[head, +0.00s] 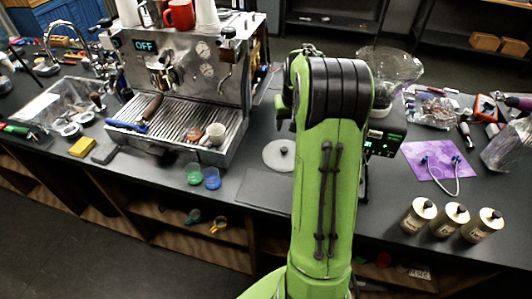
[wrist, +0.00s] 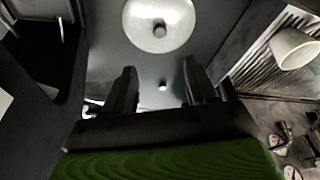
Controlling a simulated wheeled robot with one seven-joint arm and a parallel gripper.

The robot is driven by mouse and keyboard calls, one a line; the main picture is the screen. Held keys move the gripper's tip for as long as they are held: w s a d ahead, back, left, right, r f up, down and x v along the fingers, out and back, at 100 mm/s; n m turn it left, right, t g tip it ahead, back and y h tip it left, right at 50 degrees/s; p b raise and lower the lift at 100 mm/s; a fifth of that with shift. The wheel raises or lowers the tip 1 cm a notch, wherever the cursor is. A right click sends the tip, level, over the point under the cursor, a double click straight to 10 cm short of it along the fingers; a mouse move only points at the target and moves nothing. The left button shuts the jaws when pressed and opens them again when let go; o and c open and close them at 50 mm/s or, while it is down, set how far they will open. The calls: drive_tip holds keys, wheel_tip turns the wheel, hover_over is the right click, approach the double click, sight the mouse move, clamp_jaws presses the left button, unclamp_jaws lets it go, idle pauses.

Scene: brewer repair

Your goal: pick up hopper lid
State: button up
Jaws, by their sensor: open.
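The hopper lid, a pale round disc with a dark knob at its centre, lies flat on the dark counter in the head view (head: 271,156), between the espresso machine and my arm. In the wrist view the lid (wrist: 140,20) is at the top middle, beyond the fingertips, with its knob near the line between them. My gripper (wrist: 163,82) has its two black fingers apart with nothing held between them. The fingers are not touching the lid. In the head view my green arm hides the gripper.
The espresso machine (head: 185,75) stands left of the lid; a white cup (head: 216,133) sits on its drip tray. A grinder with a clear hopper (head: 398,68) is partly behind my arm. Green (head: 194,174) and blue (head: 212,178) cups stand near the front edge. Several canisters (head: 418,215) are at right.

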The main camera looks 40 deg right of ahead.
sight(284, 149)
drive_tip(key=x, duration=1.5)
drive_tip(key=shift+f, duration=0.15)
drive_tip(key=shift+s+a, duration=0.1)
drive_tip(key=shift+s, duration=0.05)
drive_tip(key=shift+c, duration=1.1)
clamp_jaws()
